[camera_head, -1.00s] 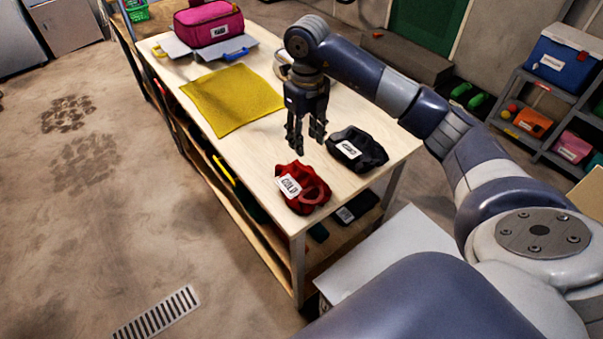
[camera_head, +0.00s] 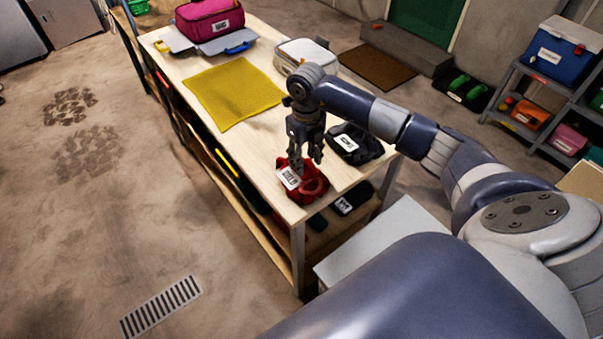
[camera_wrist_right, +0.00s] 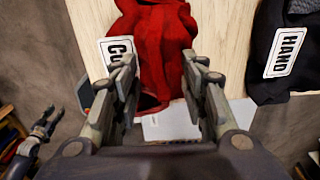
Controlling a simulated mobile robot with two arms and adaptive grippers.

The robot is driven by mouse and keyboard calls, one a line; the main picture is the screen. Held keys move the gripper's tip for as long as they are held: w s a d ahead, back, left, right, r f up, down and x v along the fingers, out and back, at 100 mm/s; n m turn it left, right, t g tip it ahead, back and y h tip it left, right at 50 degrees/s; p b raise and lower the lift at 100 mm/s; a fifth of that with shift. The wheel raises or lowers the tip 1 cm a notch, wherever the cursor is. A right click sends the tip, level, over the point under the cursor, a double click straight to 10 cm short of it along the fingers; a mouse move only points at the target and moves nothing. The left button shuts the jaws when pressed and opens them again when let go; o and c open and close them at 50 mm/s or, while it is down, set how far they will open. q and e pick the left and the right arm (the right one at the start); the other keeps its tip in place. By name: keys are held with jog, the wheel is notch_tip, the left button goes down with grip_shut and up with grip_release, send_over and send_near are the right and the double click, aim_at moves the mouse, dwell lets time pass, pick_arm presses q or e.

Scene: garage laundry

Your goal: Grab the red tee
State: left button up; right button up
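The red tee (camera_head: 312,183) lies crumpled near the front end of the wooden table, with a white label on it. My right gripper (camera_head: 305,163) is right above it, pointing down. In the right wrist view the red tee (camera_wrist_right: 158,50) lies ahead of and between the two fingers of my right gripper (camera_wrist_right: 160,85), which are open and apart. I cannot tell whether the fingers touch the cloth. A gripper at the lower left of the wrist view, apparently my left one (camera_wrist_right: 42,125), is small and its opening is unclear.
A black garment (camera_head: 362,148) labelled "HAND" lies close to the right of the tee and also shows in the wrist view (camera_wrist_right: 290,50). A yellow cloth (camera_head: 232,93), a pink bag (camera_head: 210,20) and a white case (camera_head: 300,52) are farther back on the table.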

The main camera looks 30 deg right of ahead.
grip_shut()
pick_arm(q)
jog(key=shift+s+a+f, duration=0.1)
jog(key=shift+s+a, duration=0.15)
jog(key=shift+s, duration=0.25)
jog(key=shift+s+a, duration=0.25)
jog(key=shift+s, duration=0.25)
pick_arm(e)
jog(key=shift+r, duration=0.15)
